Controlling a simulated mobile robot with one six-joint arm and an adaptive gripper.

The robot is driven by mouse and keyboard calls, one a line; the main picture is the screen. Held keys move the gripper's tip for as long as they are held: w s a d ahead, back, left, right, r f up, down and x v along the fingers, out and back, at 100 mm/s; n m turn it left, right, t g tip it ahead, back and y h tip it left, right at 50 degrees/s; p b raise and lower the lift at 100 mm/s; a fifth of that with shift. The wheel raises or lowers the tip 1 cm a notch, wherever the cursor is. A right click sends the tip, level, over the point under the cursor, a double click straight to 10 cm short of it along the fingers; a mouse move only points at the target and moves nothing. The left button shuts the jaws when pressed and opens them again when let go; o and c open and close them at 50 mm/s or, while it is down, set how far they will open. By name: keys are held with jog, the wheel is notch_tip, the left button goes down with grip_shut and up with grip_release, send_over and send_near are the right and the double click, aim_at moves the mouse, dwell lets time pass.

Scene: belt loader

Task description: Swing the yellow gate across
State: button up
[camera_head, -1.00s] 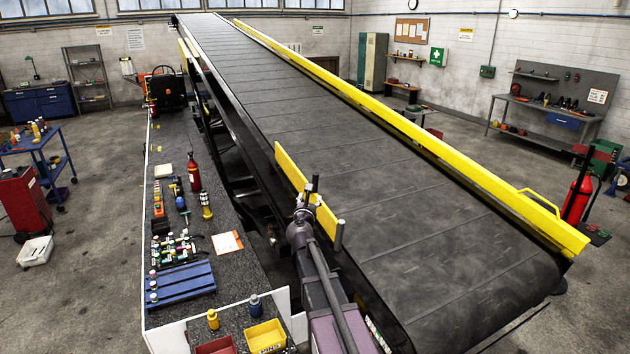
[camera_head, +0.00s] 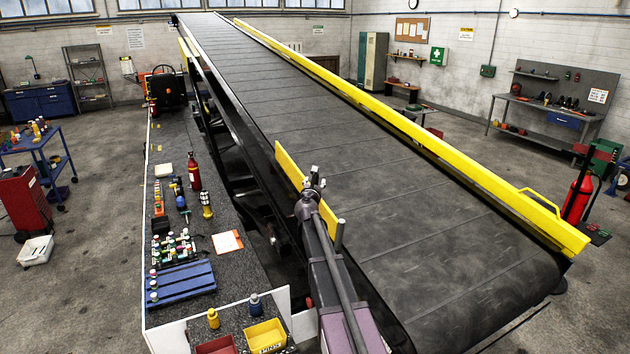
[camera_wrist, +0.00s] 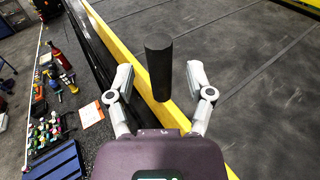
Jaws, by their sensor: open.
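The yellow gate (camera_head: 288,167) is a short flat bar along the left edge of the black belt, its near part partly hidden behind my arm. A grey upright post (camera_head: 339,235) stands by its near end. In the wrist view a dark round post (camera_wrist: 158,68) stands beside the yellow bar (camera_wrist: 122,58), between my fingers in the picture. My gripper (camera_head: 314,182) is above the gate with its fingers open. In the wrist view my gripper (camera_wrist: 161,82) has its two fingers apart on either side of the post, with gaps showing; I cannot tell its depth.
The wide belt (camera_head: 400,190) is bare. A long yellow rail (camera_head: 420,135) runs along its right side. On the left a dark bench (camera_head: 232,290) holds a red bottle (camera_head: 194,176), a blue rack (camera_head: 180,284), a yellow bin (camera_head: 265,337) and small items.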

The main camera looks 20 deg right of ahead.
jog(key=shift+x, duration=1.15)
grip_shut()
